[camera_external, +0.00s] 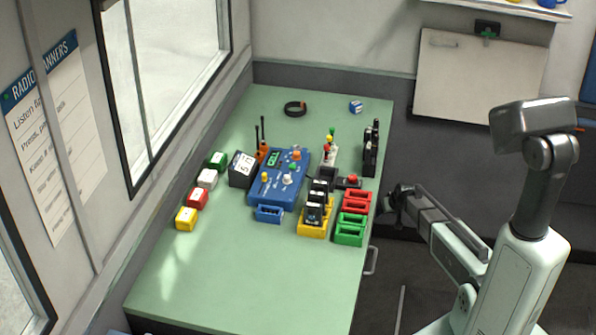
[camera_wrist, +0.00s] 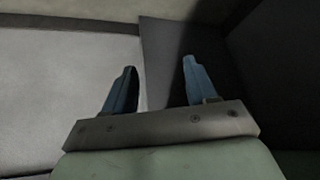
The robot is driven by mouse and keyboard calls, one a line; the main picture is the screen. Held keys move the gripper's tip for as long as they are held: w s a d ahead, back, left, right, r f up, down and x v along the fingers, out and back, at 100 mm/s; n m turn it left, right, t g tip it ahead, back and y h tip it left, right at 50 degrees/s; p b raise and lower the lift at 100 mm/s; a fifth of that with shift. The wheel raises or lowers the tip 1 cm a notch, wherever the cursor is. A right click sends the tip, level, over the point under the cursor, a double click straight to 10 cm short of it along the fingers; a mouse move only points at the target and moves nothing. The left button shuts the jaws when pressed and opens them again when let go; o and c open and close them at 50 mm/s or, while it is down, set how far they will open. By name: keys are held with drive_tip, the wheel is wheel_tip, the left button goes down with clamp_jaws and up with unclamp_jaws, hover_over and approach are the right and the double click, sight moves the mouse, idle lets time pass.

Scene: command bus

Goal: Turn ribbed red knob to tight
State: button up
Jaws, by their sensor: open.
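A blue radio-like box (camera_external: 262,192) stands on the green table with small knobs and a display on top. A small red knob or button (camera_external: 352,180) sits on a dark box right of it. Another small orange-red knob (camera_external: 296,154) is at the blue box's far right corner. Ribs and tight marks are too small to make out. My gripper (camera_external: 390,208) is beside the table's right edge, apart from all these. In the wrist view my gripper (camera_wrist: 158,75) is open with nothing between its fingers; no knob shows there.
Red trays (camera_external: 355,203) and green trays (camera_external: 349,236) line the table's right side, with a yellow tray (camera_external: 311,231) holding black radios beside them. Dark upright handsets (camera_external: 371,150) stand behind. The table's near part (camera_external: 250,285) is clear. Several coloured blocks stand left.

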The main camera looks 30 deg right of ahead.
drive_tip(key=w+d+r+t+h, duration=0.1)
drive_tip(key=w+d+r+t, duration=0.1)
drive_tip(key=w+d+r, duration=0.5)
drive_tip(key=w+d+r+t+h, duration=0.2)
drive_tip(key=w+d+r, duration=0.1)
drive_tip(key=d+r, duration=0.75)
drive_tip(key=w+a+r+n+y, duration=0.2)
drive_tip(key=a+r, duration=0.5)
drive_tip(key=r, duration=0.5)
drive_tip(key=w+a+r+n+y, duration=0.1)
drive_tip(key=w+a+r+n, duration=0.1)
drive_tip(key=a+r, duration=0.75)
drive_tip(key=s+a+r+n+y, duration=0.2)
drive_tip(key=a+r+n, duration=0.1)
drive_tip(key=a+r, duration=0.5)
drive_tip(key=s+a+r+n+y, duration=0.15)
drive_tip(key=a+r+n, duration=0.3)
drive_tip(key=r, duration=0.55)
drive_tip(key=n+g+h, duration=0.2)
drive_tip(key=n+g, duration=0.8)
drive_tip(key=n, duration=0.1)
approach(353, 177)
drive_tip(key=shift+m, duration=0.25)
wheel_tip(353, 177, down, 8)
drive_tip(key=shift+w+f, duration=0.15)
drive_tip(key=shift+c, duration=0.2)
